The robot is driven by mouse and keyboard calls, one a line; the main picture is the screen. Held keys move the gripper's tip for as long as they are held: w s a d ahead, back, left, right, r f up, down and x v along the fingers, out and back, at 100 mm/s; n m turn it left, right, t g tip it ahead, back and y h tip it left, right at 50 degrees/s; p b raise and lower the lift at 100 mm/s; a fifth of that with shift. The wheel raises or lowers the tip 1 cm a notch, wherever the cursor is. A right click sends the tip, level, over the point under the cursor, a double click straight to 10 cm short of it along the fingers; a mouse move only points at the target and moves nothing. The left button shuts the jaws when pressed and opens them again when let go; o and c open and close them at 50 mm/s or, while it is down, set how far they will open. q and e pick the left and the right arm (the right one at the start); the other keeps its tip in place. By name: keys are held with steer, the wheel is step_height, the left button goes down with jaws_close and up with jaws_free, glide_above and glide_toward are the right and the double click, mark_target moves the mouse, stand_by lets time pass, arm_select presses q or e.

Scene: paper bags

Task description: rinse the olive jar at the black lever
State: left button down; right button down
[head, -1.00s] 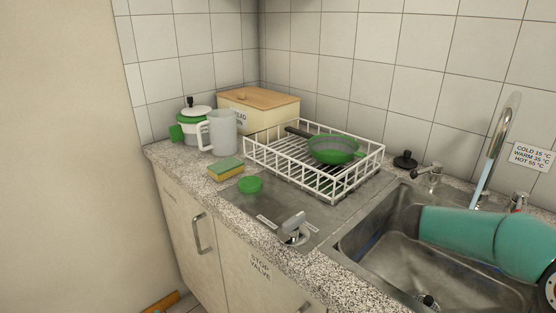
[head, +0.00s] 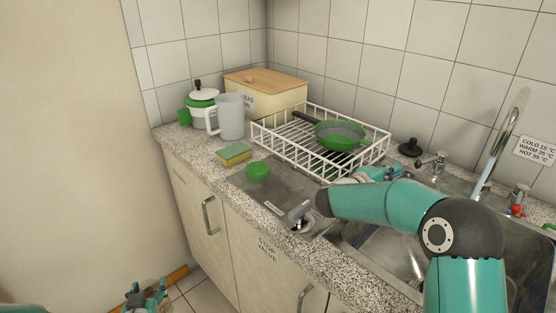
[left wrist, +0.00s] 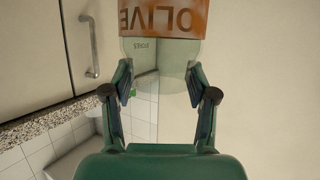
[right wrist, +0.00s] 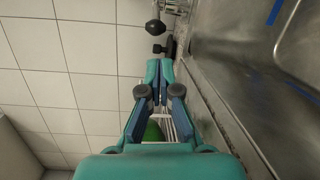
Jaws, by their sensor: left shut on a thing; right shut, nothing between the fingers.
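The olive jar (left wrist: 163,20) is clear glass with an orange OLIVE label, upside down in the left wrist view. My left gripper (left wrist: 160,82) is shut on its glass; in the head view this gripper (head: 148,294) is low, in front of the cupboards. A black lever with a rounded end (right wrist: 155,27) shows beyond my right gripper, by the chrome tap (head: 434,162) behind the sink. My right gripper (right wrist: 162,72) is shut and empty, apart from the lever; it also shows above the sink's back edge (head: 385,174).
A white rack (head: 276,145) with a green pan (head: 340,134) stands beside the right gripper. A black stopper (head: 409,147) is near the tap. A second tap has a red lever (head: 517,210). A grey valve (head: 298,216) sits at the counter's front edge. The tall spout (head: 497,150) rises behind the sink.

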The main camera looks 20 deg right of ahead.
mark_target(431, 159)
arm_select(q)
steer(key=shift+r+p, duration=0.55)
steer(key=shift+r, duration=0.2)
arm_select(e)
steer(key=x, duration=0.6)
steer(key=shift+d, duration=0.3)
